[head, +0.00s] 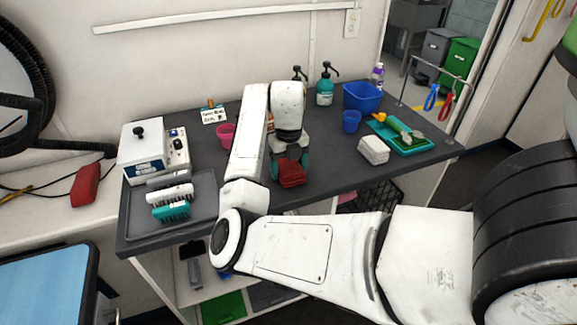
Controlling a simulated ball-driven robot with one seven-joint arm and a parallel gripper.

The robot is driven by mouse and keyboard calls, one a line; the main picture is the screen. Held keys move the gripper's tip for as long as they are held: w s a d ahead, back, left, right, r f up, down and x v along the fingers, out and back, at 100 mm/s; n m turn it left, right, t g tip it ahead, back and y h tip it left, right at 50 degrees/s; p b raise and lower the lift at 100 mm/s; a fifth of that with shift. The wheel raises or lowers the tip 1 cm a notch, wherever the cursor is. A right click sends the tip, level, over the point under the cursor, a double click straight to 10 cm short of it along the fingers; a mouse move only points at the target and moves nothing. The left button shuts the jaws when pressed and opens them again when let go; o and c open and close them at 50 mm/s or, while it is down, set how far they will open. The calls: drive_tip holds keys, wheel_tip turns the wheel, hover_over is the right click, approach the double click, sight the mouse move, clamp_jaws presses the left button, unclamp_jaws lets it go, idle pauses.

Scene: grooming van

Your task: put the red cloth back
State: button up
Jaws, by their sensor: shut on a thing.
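The red cloth (291,174) is a small folded dark-red block near the front edge of the dark grey worktop (328,192). My gripper (289,165) points down over the middle of the worktop and is shut on the red cloth. Its teal fingers show on both sides of the cloth. I cannot tell whether the cloth touches the worktop or hangs just above it. A folded stack of white cloths (373,150) lies to the right of my gripper.
A grey tray (207,190) with brushes and a white device (145,150) stand at the left. A pink cup (226,136) is behind my arm. Blue cup (351,121), blue bin (363,97), teal pump bottle (325,88) and green tray (413,146) stand at the right.

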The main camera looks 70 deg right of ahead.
sight(289, 165)
drive_tip(key=shift+f, duration=0.15)
drive_tip(key=o, duration=1)
wheel_tip(289, 165, up, 12)
drive_tip(key=shift+r+p, duration=0.2)
drive_tip(key=shift+p, duration=0.15)
